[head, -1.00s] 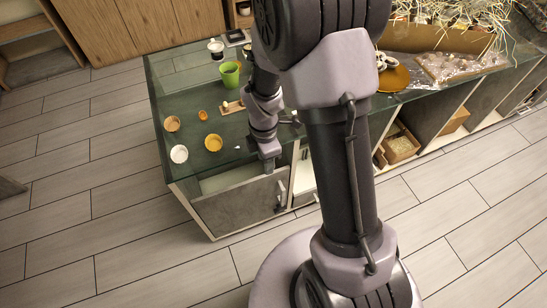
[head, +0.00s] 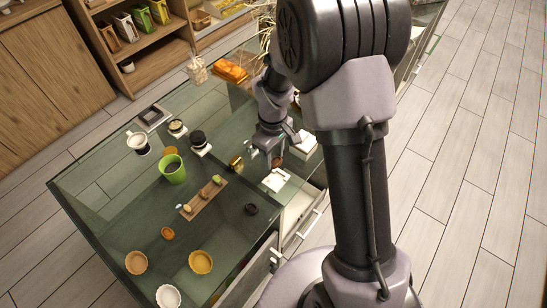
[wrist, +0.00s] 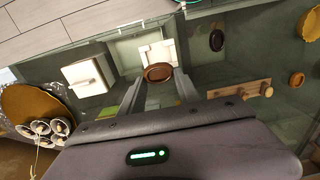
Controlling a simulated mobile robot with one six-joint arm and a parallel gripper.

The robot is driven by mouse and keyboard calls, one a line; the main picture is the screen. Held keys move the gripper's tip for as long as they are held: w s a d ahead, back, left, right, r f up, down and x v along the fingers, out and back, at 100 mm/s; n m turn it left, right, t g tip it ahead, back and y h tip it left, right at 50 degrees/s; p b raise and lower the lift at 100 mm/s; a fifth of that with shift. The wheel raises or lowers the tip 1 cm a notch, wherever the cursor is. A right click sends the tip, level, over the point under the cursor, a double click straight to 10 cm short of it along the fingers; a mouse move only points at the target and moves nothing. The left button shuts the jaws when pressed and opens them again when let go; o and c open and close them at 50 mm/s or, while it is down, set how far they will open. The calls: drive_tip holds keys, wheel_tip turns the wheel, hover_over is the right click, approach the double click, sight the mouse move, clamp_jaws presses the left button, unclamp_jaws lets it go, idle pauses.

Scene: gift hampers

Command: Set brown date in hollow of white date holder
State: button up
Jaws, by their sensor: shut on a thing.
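My gripper (head: 268,158) is low over the glass-topped counter, close to the white date holder (head: 275,181). The wrist view shows my gripper (wrist: 160,84) shut on the brown date (wrist: 158,73), a glossy oval between the fingertips. The date also shows in the head view (head: 278,161), partly covered by my gripper. In the wrist view the white holder (wrist: 155,51) is a square pale block just beyond the date, which covers part of it. The hollow is not clearly visible. I cannot tell whether date and holder touch.
A white block with a knob (wrist: 88,76) stands to the left in the wrist view. A dark oval piece (wrist: 216,40) and a wooden pegged board (wrist: 240,90) are to the right. A green cup (head: 173,169) and small tart-like dishes (head: 201,262) stand on the counter.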

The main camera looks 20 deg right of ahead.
drive_tip(key=shift+s, duration=0.15)
drive_tip(key=b, duration=0.4)
hover_over(273, 178)
wheel_tip(273, 178, down, 6)
drive_tip(key=shift+r, duration=0.25)
drive_tip(key=shift+f, duration=0.1)
drive_tip(key=shift+f, duration=0.15)
drive_tip(key=shift+f+b, duration=0.4)
drive_tip(key=shift+b, duration=0.1)
drive_tip(key=shift+f+b, duration=0.45)
drive_tip(key=shift+f, duration=0.3)
idle(1.9)
drive_tip(key=o, duration=1)
